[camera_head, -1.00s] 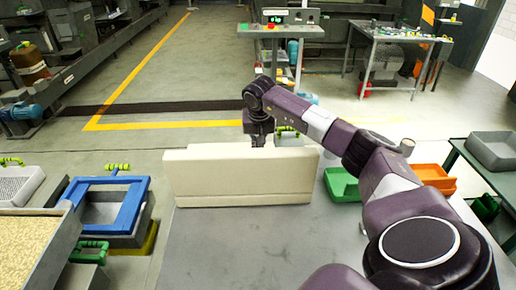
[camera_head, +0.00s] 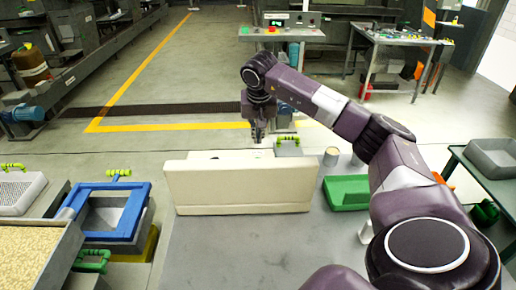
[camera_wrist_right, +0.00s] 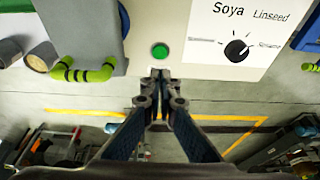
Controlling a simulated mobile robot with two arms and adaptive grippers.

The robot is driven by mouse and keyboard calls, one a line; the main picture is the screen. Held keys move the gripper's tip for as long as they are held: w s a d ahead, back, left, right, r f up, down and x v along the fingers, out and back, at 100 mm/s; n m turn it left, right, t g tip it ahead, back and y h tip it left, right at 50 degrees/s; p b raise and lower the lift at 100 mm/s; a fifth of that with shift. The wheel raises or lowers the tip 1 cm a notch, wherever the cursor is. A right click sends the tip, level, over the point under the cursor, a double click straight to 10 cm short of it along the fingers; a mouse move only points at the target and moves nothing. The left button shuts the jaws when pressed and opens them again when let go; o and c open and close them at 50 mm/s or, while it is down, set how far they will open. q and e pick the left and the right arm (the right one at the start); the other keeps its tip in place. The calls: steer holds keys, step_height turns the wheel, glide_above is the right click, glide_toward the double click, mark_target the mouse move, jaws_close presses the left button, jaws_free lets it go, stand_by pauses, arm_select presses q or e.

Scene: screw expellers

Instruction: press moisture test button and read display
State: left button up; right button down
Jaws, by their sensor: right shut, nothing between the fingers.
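The cream box-shaped unit (camera_head: 240,188) stands on the grey table, its plain back towards the head camera. Its control face (camera_wrist_right: 200,64) fills the upper middle of the right wrist view. A round green button (camera_wrist_right: 160,52) sits there, beside a white label reading "Soya" and "Linseed" with a black knob (camera_wrist_right: 237,48). My right gripper (camera_head: 257,137) is over the unit's far side in the head view. In the wrist view its closed, empty fingertips (camera_wrist_right: 160,75) are just below the green button; I cannot tell whether they touch. No readable display shows. My left gripper is out of view.
The grey table (camera_head: 240,250) is bare in front of the unit. A green tray (camera_head: 346,193) and a pale cylinder (camera_head: 331,156) are to its right. A blue-framed bin (camera_head: 135,212) and a grain-filled container (camera_head: 35,258) are at left.

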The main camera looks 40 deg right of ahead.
steer(key=shift+v, duration=1.95)
steer(key=shift+w+r, duration=0.1)
